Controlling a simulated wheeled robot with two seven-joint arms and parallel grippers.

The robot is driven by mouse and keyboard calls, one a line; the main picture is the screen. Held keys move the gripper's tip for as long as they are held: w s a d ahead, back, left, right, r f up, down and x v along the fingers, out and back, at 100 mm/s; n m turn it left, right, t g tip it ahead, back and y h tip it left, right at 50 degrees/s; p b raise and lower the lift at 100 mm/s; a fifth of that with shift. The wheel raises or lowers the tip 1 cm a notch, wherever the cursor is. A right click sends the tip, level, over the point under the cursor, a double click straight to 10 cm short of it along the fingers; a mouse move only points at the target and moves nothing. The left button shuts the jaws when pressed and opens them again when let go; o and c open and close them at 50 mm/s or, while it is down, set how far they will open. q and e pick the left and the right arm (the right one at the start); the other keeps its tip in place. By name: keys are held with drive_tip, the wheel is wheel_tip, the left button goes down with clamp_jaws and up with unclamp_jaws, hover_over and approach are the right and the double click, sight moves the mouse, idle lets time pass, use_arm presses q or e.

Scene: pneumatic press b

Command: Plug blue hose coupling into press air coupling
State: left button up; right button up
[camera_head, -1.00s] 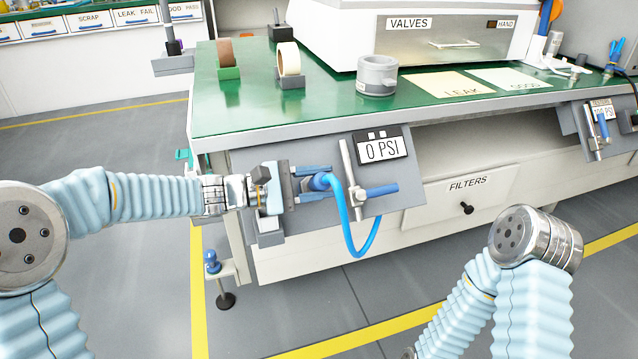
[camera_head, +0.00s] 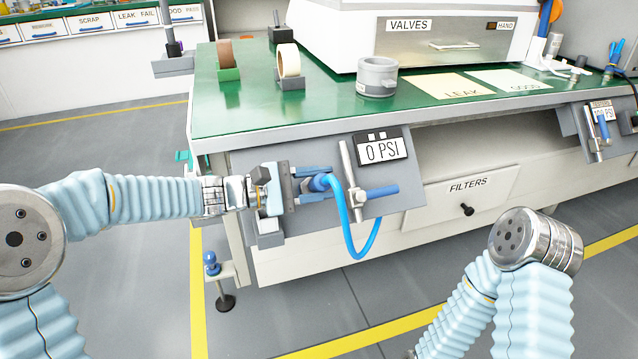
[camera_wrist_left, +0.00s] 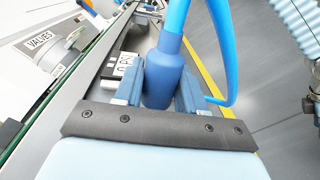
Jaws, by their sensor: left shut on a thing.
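The blue hose coupling (camera_wrist_left: 164,75) is between the two fingers of my left gripper (camera_wrist_left: 160,88) in the left wrist view. In the head view my left gripper (camera_head: 316,185) is shut on the coupling (camera_head: 321,182) in front of the grey sloped panel. The blue hose (camera_head: 360,248) loops down from the coupling and back up to the valve pipe with the blue handle (camera_head: 382,191). The coupling's front end is hidden, so I cannot tell whether it touches the press air coupling, which I cannot make out. My right gripper is out of view; only its arm shows.
A gauge reading 0 PSI (camera_head: 382,149) sits at the panel's top. Above is the green bench (camera_head: 330,112) with tape rolls (camera_head: 288,62) and a grey cylindrical part (camera_head: 376,77). A FILTERS drawer (camera_head: 462,193) is to the right. A small blue-topped post (camera_head: 211,263) stands at lower left.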

use_arm(q)
drive_tip(key=shift+w+a+f+b, duration=0.2)
drive_tip(key=shift+w+f+b, duration=0.3)
drive_tip(key=shift+w+f, duration=0.1)
idle(0.7)
drive_tip(key=shift+s+d+r, duration=0.15)
drive_tip(key=shift+s+r, duration=0.25)
idle(0.5)
drive_tip(key=shift+b, duration=0.35)
idle(0.7)
idle(0.5)
drive_tip(key=shift+w+f+b, duration=0.35)
drive_tip(key=shift+w+f, duration=0.05)
drive_tip(key=shift+w, duration=0.05)
idle(0.3)
drive_tip(key=o, duration=1.1)
